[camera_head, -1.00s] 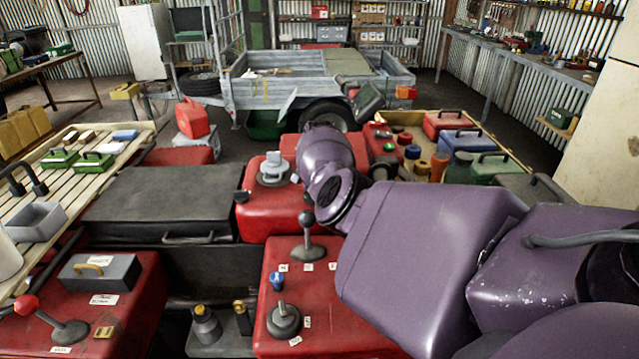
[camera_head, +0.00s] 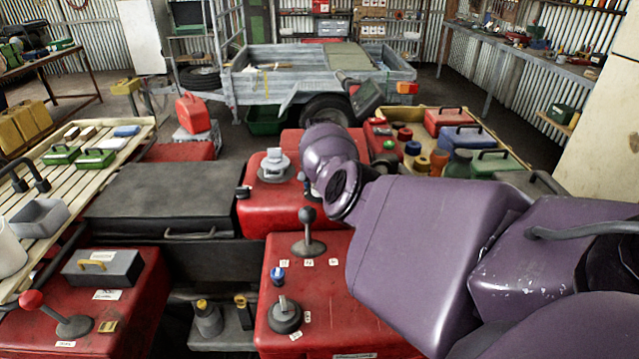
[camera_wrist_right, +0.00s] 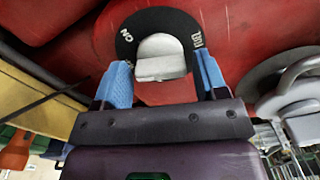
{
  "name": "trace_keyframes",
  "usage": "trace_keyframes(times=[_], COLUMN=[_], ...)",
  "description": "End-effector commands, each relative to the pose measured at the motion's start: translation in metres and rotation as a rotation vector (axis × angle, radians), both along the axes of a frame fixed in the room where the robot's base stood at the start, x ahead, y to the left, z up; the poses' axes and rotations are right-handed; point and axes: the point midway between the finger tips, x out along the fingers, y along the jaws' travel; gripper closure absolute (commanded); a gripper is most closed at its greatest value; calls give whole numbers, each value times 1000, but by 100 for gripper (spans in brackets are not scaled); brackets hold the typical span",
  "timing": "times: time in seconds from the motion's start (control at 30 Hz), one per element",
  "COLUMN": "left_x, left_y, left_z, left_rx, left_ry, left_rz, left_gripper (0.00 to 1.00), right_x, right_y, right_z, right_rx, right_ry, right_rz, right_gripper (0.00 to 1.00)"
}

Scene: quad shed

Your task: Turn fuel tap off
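The fuel tap shows in the right wrist view as a pale grey knob (camera_wrist_right: 160,58) on a black round plate (camera_wrist_right: 128,38). The plate has white lettering, "ON" at its left and a partly hidden word at its right. My right gripper (camera_wrist_right: 160,82) is open, with its blue fingertips on either side of the knob's lower part. I cannot tell whether they touch it. In the head view my purple right arm hides the tap and the gripper. My left gripper is in neither view.
A red tank with a grey cap (camera_head: 275,165) stands left of my right wrist. A black-knobbed lever (camera_head: 308,235), a blue knob (camera_head: 277,275) and a grey rotary knob (camera_head: 285,315) stand on the near red panel. A dark seat (camera_head: 165,200) lies left.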

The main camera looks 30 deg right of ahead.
Motion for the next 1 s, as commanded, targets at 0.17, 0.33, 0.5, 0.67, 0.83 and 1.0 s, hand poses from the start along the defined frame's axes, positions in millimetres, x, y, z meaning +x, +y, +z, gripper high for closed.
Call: trace_keyframes(times=[0.17, 0.33, 0.5, 0.67, 0.83, 1.0], left_x=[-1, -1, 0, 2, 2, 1], left_y=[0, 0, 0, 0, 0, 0], left_z=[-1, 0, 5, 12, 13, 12], left_rx=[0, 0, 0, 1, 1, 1], left_ry=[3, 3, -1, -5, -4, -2], left_rz=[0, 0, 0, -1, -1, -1], left_gripper=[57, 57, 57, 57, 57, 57], right_x=[0, 0, 0, 0, 0, 0], right_y=[0, 1, 1, 0, 0, 0], right_z=[0, 0, 15, 42, 72, 95], right_rx=[1, 1, 1, -1, 0, 0], right_ry=[1, 1, -1, -1, -1, 0], right_rz=[0, 0, -1, -1, 0, 0], right_gripper=[23, 23, 23, 23, 23, 23])
